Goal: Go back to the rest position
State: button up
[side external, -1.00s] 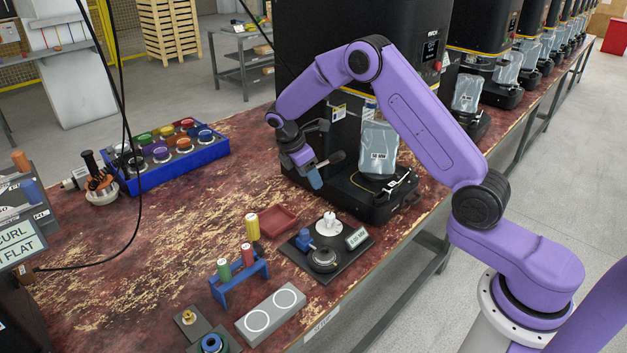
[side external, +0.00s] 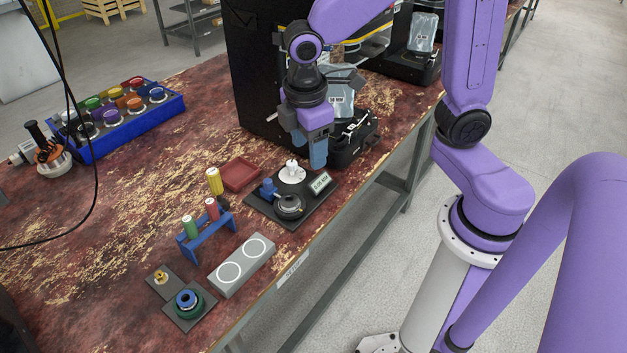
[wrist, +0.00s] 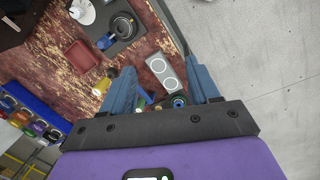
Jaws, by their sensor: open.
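My gripper (side external: 308,152) is above the bench in front of the black seamer machine, fingers pointing down, near the black fixture plate (side external: 262,212). In the wrist view my gripper (wrist: 163,80) shows two blue fingers spread wide apart. Nothing is between the fingertips except the bench below, so it is open and empty. The fixture plate with its white disc (side external: 292,173) and round dark part (side external: 289,206) stands below it. The seamer (side external: 352,135) is partly hidden behind my arm.
The red tray (side external: 241,174), blue rack (side external: 207,238) with coloured cylinders, grey two-ring block (side external: 242,264) and green ring part (side external: 189,302) lie along the front. A blue crate of coloured lids (side external: 125,135) is at the left. Bare bench lies between.

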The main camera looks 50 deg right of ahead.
jog(key=s+d, duration=0.2)
jog(key=s, duration=0.6)
jog(key=s+d+y, duration=0.1)
jog(key=s, duration=0.7)
jog(key=shift+d+r+m+y, duration=0.3)
jog(key=shift+d+m, duration=0.05)
jog(key=shift+m, duration=0.05)
